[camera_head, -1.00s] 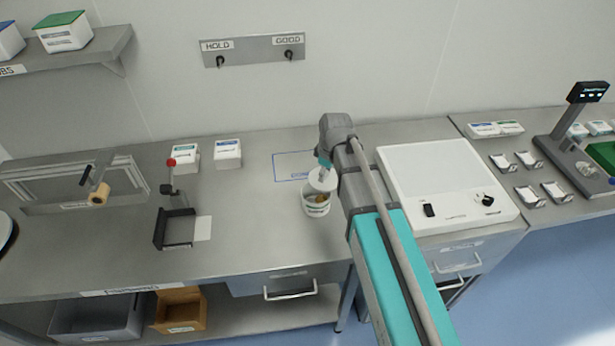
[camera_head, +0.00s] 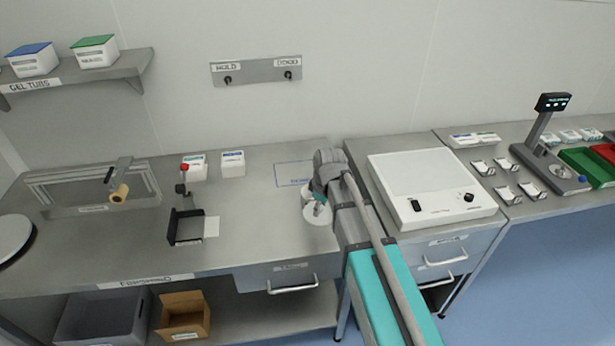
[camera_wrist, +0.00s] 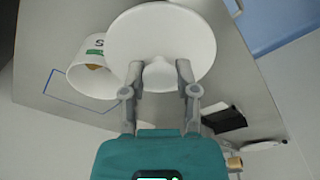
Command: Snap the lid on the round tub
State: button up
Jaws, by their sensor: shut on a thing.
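The lid is a white disc with a central knob, and it shows large in the wrist view (camera_wrist: 160,28). My gripper (camera_wrist: 158,76) is shut on the knob, one finger on each side. In the head view the lid (camera_head: 318,218) is in front of most of the tub, below my gripper (camera_head: 319,201). The round tub (camera_wrist: 82,86) is white with a green-marked label. It is open, with something brown inside. In the wrist view it lies to the left of the lid, partly hidden by its edge; whether they touch I cannot tell.
A blue outlined rectangle (camera_head: 294,174) marks the bench behind the tub. A white box-shaped device (camera_head: 432,188) stands to the right of my arm. A black fixture (camera_head: 186,226) and white boxes (camera_head: 232,164) stand to the left. The bench front edge is close below the lid.

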jog(key=shift+s, duration=0.35)
jog(key=shift+s+a, duration=0.15)
jog(key=shift+a, duration=0.05)
jog(key=shift+a, duration=0.55)
jog(key=w+r+m+p, duration=0.2)
jog(key=w+r+p, duration=0.2)
jog(key=w, duration=0.9)
jog(key=shift+w+a+r, duration=0.15)
jog(key=shift+w+a, duration=0.2)
jog(key=shift+a, duration=0.1)
jog(key=shift+f, duration=0.2)
jog(key=shift+f+b, duration=2.95)
jog(key=shift+f, duration=0.2)
